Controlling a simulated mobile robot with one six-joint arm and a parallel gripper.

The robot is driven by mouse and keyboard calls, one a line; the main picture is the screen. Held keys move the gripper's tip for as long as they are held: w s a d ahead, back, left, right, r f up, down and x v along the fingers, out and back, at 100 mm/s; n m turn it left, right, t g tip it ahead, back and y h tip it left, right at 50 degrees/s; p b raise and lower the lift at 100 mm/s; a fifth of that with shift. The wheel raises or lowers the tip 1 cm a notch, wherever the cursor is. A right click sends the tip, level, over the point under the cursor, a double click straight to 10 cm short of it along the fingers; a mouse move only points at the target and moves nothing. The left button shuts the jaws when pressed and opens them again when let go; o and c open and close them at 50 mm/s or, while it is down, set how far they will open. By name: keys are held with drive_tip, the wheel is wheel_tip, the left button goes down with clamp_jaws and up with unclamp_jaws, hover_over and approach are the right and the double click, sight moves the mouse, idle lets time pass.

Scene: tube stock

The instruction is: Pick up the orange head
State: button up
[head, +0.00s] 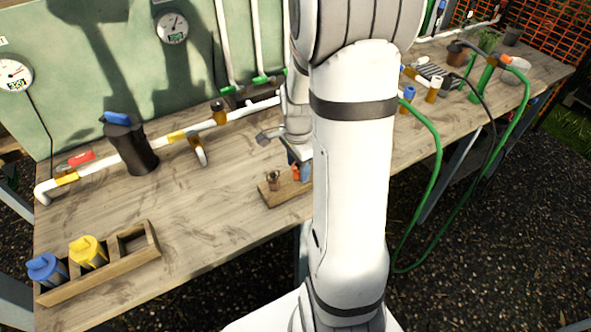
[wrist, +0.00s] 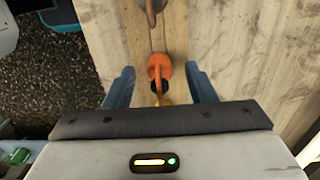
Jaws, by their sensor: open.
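The orange head (wrist: 160,66) shows in the wrist view between the two blue fingers of my gripper (wrist: 161,80). The fingers are apart, one on each side of it, and I see no contact. A dark part and a bit of yellow show just below it, partly hidden by the gripper body. In the head view the orange head (head: 296,173) is a small patch beside my gripper (head: 300,170), at a small wooden block (head: 284,192) on the table; my arm hides much of it.
A brown metal piece (head: 273,180) stands on the same block. A wooden tray (head: 100,279) with a blue and a yellow canister is at the front left. A white pipe (head: 105,166) and a black canister (head: 133,150) stand behind. A green hose (head: 437,165) hangs at right.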

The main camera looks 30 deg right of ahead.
drive_tip(key=shift+f, duration=0.15)
drive_tip(key=c, duration=1)
drive_tip(key=shift+c, duration=0.2)
wheel_tip(320, 180, up, 10)
drive_tip(key=shift+r, duration=0.1)
wheel_tip(320, 180, up, 5)
drive_tip(key=p, duration=0.3)
idle(0.9)
